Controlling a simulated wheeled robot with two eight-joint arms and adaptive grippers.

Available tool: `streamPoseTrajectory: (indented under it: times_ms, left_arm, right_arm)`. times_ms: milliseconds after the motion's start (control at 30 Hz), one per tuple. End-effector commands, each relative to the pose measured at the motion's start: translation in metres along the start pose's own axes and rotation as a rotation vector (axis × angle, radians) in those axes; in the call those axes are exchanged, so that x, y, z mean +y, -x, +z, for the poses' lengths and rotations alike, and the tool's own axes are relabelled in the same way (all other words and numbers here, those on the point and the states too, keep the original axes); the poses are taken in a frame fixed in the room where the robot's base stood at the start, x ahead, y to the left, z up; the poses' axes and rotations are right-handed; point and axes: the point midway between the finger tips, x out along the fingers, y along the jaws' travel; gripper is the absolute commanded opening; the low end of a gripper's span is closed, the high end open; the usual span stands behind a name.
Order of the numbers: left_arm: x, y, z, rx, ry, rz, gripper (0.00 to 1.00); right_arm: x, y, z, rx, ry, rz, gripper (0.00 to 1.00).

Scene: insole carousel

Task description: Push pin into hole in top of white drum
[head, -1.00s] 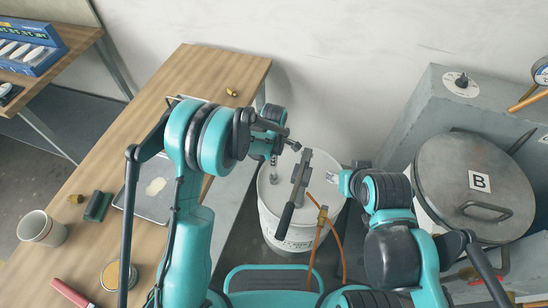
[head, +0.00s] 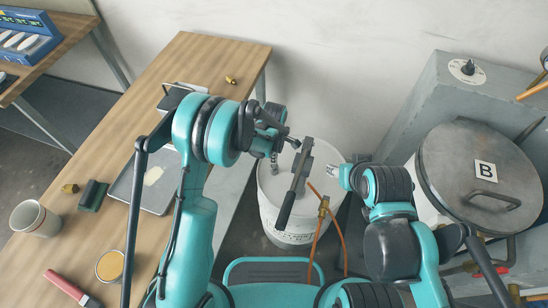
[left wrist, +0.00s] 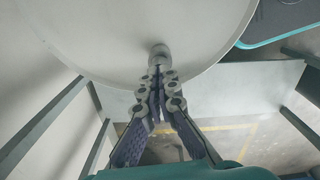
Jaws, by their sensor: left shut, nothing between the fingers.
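The white drum (head: 270,205) stands upright beyond my base in the head view. Its pale round top (left wrist: 95,35) fills the upper part of the left wrist view. A short grey pin (left wrist: 160,54) stands at the drum top, just past my left fingertips. My left gripper (left wrist: 159,76) is shut and empty, its tips touching or very close to the pin. In the head view my left gripper (head: 274,157) points down over the drum's left side. The hole is not visible.
A grey tool with a black handle (head: 286,208) crosses the drum in the head view. An orange hose (head: 315,235) hangs in front. The wooden table (head: 205,60) lies left. A lidded vessel marked B (head: 455,170) stands right.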

Motion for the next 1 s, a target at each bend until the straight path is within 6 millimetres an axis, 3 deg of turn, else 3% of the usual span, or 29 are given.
streamPoseTrajectory:
  times_ms: [400,1000]
  left_arm:
    - [0.0,-0.004,0.0,0.0,0.0,0.0,0.0]
    - [0.0,0.044,0.0,0.0,0.0,0.0,0.0]
  right_arm:
    - [0.0,-0.004,0.003,0.0,0.0,0.0,0.45]
    - [0.0,0.007,-0.005,0.0,0.0,0.0,0.45]
